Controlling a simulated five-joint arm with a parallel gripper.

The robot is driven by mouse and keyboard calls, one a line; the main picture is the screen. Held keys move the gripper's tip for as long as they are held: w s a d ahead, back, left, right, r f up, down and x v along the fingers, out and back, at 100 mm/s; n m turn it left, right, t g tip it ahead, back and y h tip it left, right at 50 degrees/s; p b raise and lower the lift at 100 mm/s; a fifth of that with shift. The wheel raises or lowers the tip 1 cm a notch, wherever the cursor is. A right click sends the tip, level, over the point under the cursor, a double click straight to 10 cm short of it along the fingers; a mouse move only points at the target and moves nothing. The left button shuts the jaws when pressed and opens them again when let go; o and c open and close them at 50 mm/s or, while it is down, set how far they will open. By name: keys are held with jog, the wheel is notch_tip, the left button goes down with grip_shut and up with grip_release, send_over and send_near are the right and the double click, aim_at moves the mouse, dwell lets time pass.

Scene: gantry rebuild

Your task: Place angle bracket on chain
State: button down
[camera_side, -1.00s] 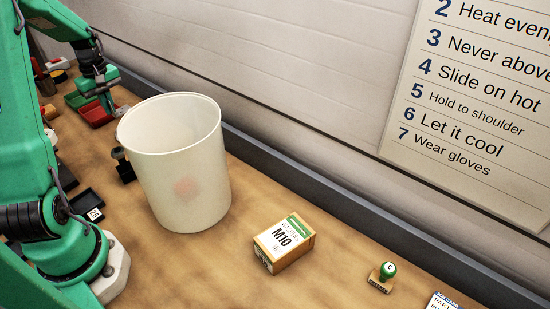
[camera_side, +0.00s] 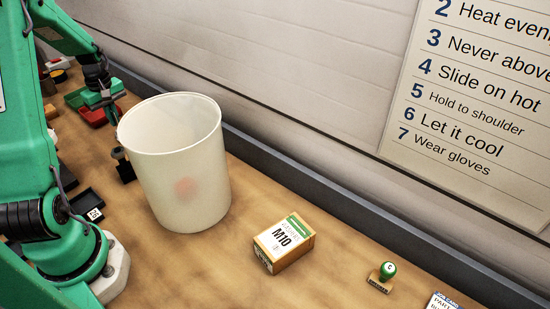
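My gripper (camera_side: 114,113) is at the far left of the side view, pointing down just left of the white bucket's rim. It is small here, and I cannot tell whether its fingers are open or shut or hold anything. I cannot make out the angle bracket or the chain. The bucket hides part of the bench behind it.
A tall translucent white bucket (camera_side: 178,165) with a reddish blur in its wall stands beside my gripper. A red tray (camera_side: 93,116) and a green tray (camera_side: 74,98) lie behind. An M10 box (camera_side: 284,243) and a green-handled stamp (camera_side: 383,276) stand at right, with bare bench between.

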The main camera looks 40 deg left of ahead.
jog(key=c, duration=2.1)
grip_release()
jog(key=shift+f, duration=0.1)
jog(key=o, duration=0.4)
notch_tip(320, 180, up, 12)
jog(key=shift+r, duration=0.15)
